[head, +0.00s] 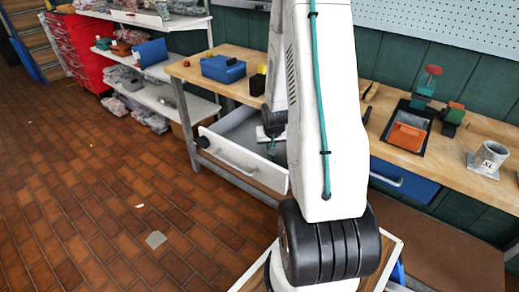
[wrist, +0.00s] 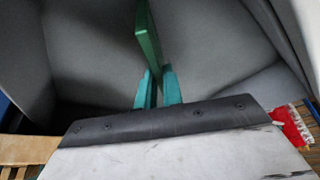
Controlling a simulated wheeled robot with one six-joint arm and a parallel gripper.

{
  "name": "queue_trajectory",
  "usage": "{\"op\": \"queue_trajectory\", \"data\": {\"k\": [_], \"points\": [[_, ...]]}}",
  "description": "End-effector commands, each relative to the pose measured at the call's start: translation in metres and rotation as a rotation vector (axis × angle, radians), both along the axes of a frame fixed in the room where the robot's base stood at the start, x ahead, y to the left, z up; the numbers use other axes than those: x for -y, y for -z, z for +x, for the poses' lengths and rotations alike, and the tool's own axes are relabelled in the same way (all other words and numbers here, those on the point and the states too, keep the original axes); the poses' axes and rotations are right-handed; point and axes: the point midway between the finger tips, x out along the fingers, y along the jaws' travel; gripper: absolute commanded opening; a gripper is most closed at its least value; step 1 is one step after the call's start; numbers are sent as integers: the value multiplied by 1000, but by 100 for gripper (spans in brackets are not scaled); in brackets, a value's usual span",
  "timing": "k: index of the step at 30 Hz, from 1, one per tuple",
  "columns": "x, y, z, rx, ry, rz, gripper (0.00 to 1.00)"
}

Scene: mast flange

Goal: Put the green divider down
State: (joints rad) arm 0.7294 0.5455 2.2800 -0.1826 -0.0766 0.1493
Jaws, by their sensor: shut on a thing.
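The green divider (wrist: 148,38) is a thin green plate in the wrist view. My gripper (wrist: 158,88) has teal fingers and is shut on the near end of the divider. The divider reaches away from the fingers over a grey surface inside the open white drawer (head: 235,153). In the head view my gripper (head: 270,140) is low at the drawer, partly hidden by my arm, and the divider cannot be made out there. Whether the divider touches the drawer floor cannot be told.
The wooden workbench (head: 205,68) holds a blue box (head: 222,69) above the drawer. An orange block (head: 407,137), a green-and-red clamp-like tool (head: 428,82) and a grey flanged pipe (head: 488,158) stand at right. A red-and-white fringed cloth (wrist: 292,125) shows in the wrist view. The tiled floor at left is mostly clear.

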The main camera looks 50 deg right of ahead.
Motion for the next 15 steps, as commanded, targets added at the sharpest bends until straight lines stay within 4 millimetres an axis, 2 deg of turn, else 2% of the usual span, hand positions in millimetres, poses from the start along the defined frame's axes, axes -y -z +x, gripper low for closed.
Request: {"op": "queue_trajectory", "data": {"k": [3, 14, 15], "points": [[9, 9, -5, 0, 16, 0, 0], [9, 11, -5, 1, 14, 0, 0], [9, 11, -5, 2, 13, -1, 17]]}}
